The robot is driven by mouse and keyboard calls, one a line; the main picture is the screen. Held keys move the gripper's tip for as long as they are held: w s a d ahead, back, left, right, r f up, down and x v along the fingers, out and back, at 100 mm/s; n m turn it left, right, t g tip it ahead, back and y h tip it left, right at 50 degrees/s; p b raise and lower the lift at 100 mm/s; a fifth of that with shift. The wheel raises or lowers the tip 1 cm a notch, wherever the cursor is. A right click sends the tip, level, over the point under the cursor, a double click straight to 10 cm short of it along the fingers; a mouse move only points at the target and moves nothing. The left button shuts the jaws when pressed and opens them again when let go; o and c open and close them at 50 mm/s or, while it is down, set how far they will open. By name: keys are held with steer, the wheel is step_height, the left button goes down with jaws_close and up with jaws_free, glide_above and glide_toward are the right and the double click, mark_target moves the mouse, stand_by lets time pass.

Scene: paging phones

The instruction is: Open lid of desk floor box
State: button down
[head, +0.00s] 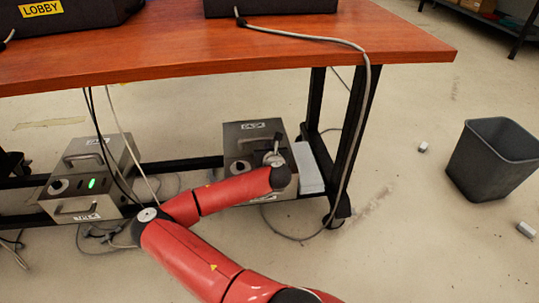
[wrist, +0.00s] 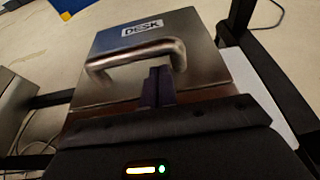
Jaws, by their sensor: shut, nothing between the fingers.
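The desk floor box (head: 236,134) is a grey metal box under the table, with a white label on its top. In the wrist view its lid (wrist: 112,58) fills the middle, with a "DESK" label (wrist: 141,29) and an arched metal handle (wrist: 128,54). The lid looks closed. My gripper (wrist: 158,84) is shut and empty, its dark fingers together at the right part of the handle. I cannot tell if they touch it. In the head view my gripper (head: 277,141) is over the box, and my red arm hides part of its front.
A similar metal box (head: 120,152) with a green light stands at the left. The wooden table (head: 200,62) is overhead, with its dark leg (head: 355,130) and a hanging cable at the right. A white block (head: 308,168) is beside the box. A bin (head: 492,158) stands far right.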

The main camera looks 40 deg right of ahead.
steer(key=shift+w+d+f, duration=0.15)
steer(key=shift+w+d, duration=0.1)
steer(key=shift+w, duration=0.2)
